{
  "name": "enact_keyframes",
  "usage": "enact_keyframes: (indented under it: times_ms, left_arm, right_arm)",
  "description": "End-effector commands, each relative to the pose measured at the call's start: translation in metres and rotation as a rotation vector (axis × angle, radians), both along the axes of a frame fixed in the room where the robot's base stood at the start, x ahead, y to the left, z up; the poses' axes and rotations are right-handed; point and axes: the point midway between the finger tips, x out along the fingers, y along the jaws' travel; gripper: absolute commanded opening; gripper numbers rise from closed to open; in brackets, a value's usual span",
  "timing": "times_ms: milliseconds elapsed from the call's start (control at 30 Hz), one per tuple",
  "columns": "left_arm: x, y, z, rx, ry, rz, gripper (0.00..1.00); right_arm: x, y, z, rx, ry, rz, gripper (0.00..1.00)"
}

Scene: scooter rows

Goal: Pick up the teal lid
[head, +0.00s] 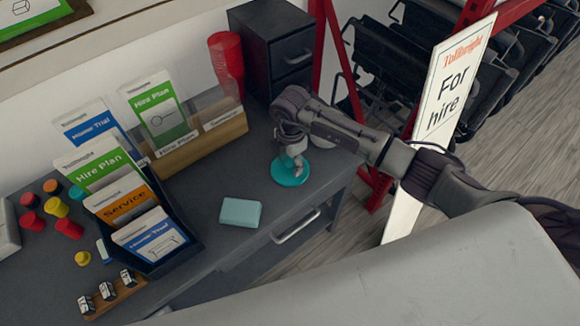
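The teal lid (284,179) is a flat round disc lying on the dark grey desk near its right end. My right gripper (297,172) comes in from the right and points down over the lid, hiding part of its upper area. The fingertips are at or just above the lid; I cannot tell whether they touch it. They look close together, but they are too small to tell open from shut. My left gripper is not in view.
A pale teal block (240,212) lies left of the lid. Behind stand a wooden leaflet holder (200,145), red stacked cups (226,62) and a dark drawer unit (277,50). A dark leaflet rack (180,255) is left. A "For hire" sign (450,80) stands right.

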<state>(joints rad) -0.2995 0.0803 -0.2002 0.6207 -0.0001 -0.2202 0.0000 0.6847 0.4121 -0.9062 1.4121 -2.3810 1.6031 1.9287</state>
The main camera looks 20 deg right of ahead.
Motion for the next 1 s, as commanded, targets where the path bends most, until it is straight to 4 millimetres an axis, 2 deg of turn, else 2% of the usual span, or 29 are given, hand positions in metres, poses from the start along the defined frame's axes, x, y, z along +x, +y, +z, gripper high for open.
enact_keyframes:
  times_ms: [33,233,333,367,667,767,900,1000]
  left_arm:
    - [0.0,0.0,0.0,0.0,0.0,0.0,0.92]
    - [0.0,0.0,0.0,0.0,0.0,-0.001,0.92]
    - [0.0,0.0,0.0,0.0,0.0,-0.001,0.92]
    - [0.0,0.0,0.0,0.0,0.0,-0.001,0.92]
    - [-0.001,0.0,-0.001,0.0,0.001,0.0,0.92]
    - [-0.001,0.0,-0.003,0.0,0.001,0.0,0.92]
    - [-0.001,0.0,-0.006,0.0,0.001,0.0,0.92]
    - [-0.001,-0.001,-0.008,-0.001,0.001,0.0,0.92]
  right_arm:
    - [0.0,0.0,0.0,0.0,0.0,0.0,0.4]
    - [0.0,0.0,0.0,0.0,0.0,0.0,0.07]
    - [0.0,0.0,0.001,0.0,0.0,0.0,0.07]
    - [0.0,0.0,0.001,0.0,0.0,0.0,0.03]
    - [0.001,0.0,0.006,0.001,-0.002,0.0,0.03]
    - [0.001,0.0,0.016,0.001,-0.004,0.001,0.03]
    - [0.002,0.0,0.04,0.002,-0.007,0.001,0.03]
    - [-0.009,-0.02,0.052,-0.002,-0.003,-0.002,0.03]
